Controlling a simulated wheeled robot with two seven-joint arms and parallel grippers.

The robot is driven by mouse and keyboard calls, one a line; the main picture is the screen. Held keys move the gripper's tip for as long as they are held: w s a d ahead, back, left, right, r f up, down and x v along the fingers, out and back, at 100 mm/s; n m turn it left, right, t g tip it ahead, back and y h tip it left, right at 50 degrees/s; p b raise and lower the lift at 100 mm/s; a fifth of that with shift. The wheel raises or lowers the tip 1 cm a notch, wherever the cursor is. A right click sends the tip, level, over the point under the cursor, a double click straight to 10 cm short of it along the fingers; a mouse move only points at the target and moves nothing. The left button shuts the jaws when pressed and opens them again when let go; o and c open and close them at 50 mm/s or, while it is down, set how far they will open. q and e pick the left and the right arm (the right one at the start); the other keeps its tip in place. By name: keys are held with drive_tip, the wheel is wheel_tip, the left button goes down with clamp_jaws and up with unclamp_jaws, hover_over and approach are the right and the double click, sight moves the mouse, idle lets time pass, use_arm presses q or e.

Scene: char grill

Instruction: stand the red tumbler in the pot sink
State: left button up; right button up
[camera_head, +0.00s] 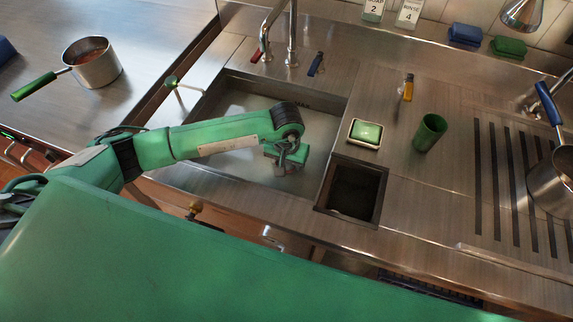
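I see no red tumbler in the head view. The pot sink (232,103) is the large steel basin in the middle, with a pale, flat bottom. My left arm reaches across it from the left. My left gripper (284,168) points down over the basin's right part. Its fingers are small and partly hidden by the wrist, so I cannot tell whether they are open or hold anything. My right gripper is out of view.
A small dark basin (378,207) lies right of the pot sink, with a green sponge in a dish (366,131) behind it. A tall faucet (291,40) rises behind the sink. Saucepans stand left (97,66) and right (548,184). A ribbed drainboard (501,220) lies right.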

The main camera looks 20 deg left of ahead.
use_arm(q)
drive_tip(key=o, duration=1)
drive_tip(key=shift+f, duration=0.1)
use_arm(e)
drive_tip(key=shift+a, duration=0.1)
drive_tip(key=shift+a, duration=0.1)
use_arm(q)
drive_tip(key=shift+r+p, duration=0.3)
drive_tip(key=shift+r, duration=0.05)
wheel_tip(320, 180, up, 12)
drive_tip(key=shift+f+b, duration=0.2)
drive_tip(key=shift+b, duration=0.95)
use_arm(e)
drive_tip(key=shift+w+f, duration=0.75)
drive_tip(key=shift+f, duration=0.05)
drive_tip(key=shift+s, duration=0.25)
